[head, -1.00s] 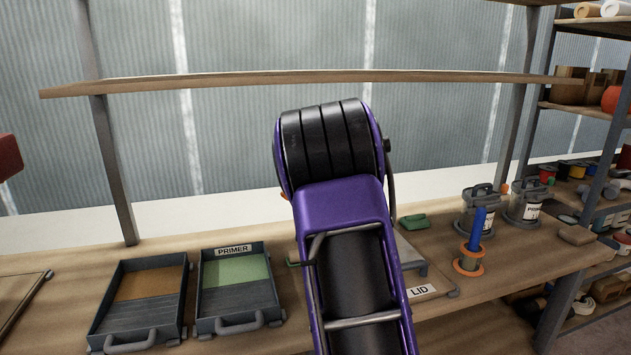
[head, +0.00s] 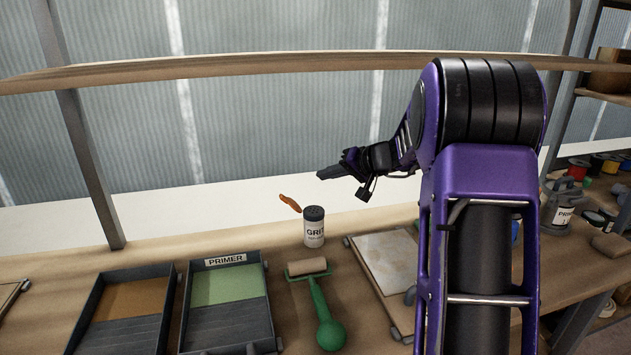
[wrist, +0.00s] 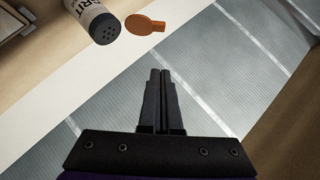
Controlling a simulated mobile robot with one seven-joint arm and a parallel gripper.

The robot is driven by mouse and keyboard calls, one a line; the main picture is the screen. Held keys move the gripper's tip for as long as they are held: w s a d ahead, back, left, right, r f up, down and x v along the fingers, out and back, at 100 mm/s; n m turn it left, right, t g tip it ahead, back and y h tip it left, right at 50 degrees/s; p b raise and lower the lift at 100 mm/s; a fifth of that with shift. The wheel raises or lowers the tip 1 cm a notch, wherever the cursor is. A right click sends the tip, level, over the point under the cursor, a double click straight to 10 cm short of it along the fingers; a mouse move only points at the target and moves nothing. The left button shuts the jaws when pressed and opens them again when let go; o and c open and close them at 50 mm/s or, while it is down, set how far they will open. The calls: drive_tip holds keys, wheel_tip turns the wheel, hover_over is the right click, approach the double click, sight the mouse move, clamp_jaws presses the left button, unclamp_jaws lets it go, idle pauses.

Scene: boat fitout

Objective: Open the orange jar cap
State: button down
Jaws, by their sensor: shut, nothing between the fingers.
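The jar (head: 314,231) is white, labelled "GRIT", and stands upright on the bench behind a green-handled roller. Its dark top with small holes is uncovered. The flat orange cap (head: 289,202) is tilted up off the top, at the jar's upper left. In the wrist view the orange cap (wrist: 146,25) shows beside the jar (wrist: 99,20) at the top; whether they touch or are joined I cannot tell. My gripper (head: 322,174) is shut and empty, above and to the right of the jar, pointing left. Its closed fingers (wrist: 160,72) show in the wrist view, apart from the cap.
A green roller (head: 321,312) lies in front of the jar. Two trays stand at left, one labelled "PRIMER" (head: 226,260), one with a brown panel (head: 128,299). A pale board (head: 383,258) lies at right. A wooden shelf (head: 250,76) crosses above. My arm hides part of the bench.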

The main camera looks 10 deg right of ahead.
hover_over(292, 205)
drive_tip(key=d, duration=0.3)
wheel_tip(292, 205, down, 4)
drive_tip(key=a+f, duration=0.2)
drive_tip(key=shift+w+f, duration=0.1)
drive_tip(key=shift+f, duration=0.25)
drive_tip(key=shift+a+f, duration=0.4)
drive_tip(key=shift+a+f, duration=0.1)
